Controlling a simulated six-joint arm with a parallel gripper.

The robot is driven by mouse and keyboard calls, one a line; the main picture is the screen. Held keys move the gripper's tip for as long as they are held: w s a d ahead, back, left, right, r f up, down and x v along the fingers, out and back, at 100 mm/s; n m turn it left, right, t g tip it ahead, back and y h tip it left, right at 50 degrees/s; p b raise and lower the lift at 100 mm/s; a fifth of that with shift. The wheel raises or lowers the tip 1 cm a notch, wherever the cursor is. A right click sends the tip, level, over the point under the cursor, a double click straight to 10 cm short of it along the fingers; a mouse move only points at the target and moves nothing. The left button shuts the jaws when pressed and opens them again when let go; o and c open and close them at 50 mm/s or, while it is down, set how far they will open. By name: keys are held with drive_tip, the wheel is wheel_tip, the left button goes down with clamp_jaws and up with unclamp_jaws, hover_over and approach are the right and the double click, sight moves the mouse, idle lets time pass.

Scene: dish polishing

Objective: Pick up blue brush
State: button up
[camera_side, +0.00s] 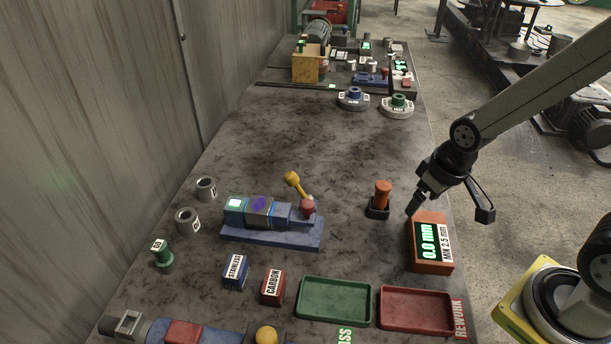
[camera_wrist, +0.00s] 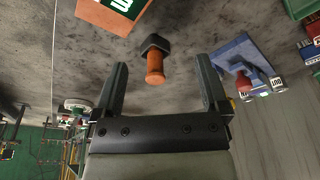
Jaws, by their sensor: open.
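A round grey piece with a blue knob (camera_side: 353,95) stands at the far part of the table in the side view; it looks like the blue brush. A similar one with a green knob (camera_side: 398,103) stands to its right. My gripper (camera_side: 413,208) is low over the right side of the table, well on the near side of both. In the wrist view my gripper (camera_wrist: 162,84) is open, its two fingers apart. The orange-handled tool (camera_wrist: 155,66) shows between and beyond the fingers. I cannot make out the blue brush clearly in the wrist view.
The orange-handled tool in a dark holder (camera_side: 378,209) and an orange gauge box (camera_side: 431,257) are close to my gripper. A blue machine (camera_side: 272,238) with a yellow-tipped lever stands left. Green (camera_side: 334,317) and red (camera_side: 416,325) trays lie in front. The table's middle is clear.

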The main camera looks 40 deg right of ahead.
drive_tip(key=shift+w, duration=0.1)
drive_tip(key=m+g, duration=0.3)
drive_tip(key=m, duration=0.6)
hover_over(235, 265)
wheel_tip(235, 265, down, 5)
drive_tip(key=shift+r, duration=0.2)
drive_tip(key=shift+f, duration=1.3)
drive_tip(key=shift+f, duration=2.6)
